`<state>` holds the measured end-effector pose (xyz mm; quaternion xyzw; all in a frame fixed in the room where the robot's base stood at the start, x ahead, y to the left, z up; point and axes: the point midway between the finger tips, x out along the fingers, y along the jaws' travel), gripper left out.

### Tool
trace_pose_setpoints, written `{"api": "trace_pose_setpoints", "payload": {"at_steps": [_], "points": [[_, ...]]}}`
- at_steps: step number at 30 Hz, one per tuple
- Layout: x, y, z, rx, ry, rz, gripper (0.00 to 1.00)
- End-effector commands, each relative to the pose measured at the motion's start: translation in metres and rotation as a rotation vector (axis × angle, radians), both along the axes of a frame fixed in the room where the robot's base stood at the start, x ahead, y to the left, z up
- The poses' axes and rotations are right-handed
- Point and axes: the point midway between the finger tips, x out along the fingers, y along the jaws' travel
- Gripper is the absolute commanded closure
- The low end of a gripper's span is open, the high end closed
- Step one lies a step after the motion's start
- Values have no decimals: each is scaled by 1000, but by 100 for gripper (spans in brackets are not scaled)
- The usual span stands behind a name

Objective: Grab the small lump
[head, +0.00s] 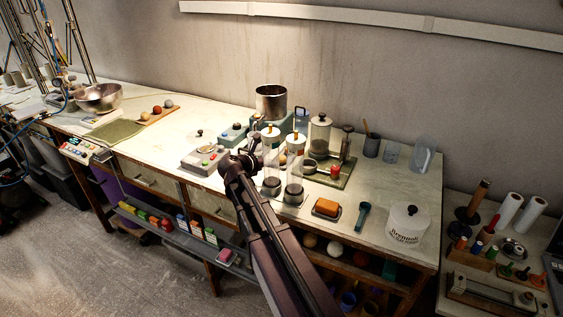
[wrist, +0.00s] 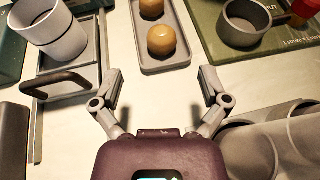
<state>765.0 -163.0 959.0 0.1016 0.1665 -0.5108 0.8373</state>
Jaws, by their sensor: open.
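Two tan, rounded lumps sit on a narrow grey tray (wrist: 180,58) in the wrist view. The nearer lump (wrist: 163,40) lies close to the tray's near end, and the farther lump (wrist: 151,7) is cut by the top edge. They look close in size, so I cannot tell which is the small one. My gripper (wrist: 161,78) is open and empty, its fingers spread either side of the nearer lump's line, short of the tray. In the head view a tan lump (head: 282,160) shows partly, behind a clear cylinder. My arm hides much of that area.
In the wrist view, pale stacked cups (wrist: 50,30) and a dark handle (wrist: 55,84) stand left. A grey cup (wrist: 240,38) on a green board stands right, with large cylinders (wrist: 298,135) lower right. Bare bench lies between my fingers. A grey keypad device (head: 202,158) is left of my arm.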

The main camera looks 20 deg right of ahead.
Motion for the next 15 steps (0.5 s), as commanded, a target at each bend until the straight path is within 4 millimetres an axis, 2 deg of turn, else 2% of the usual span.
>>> {"api": "trace_pose_setpoints", "payload": {"at_steps": [15], "points": [[10,-20,-9,0,0,-1,5]]}}
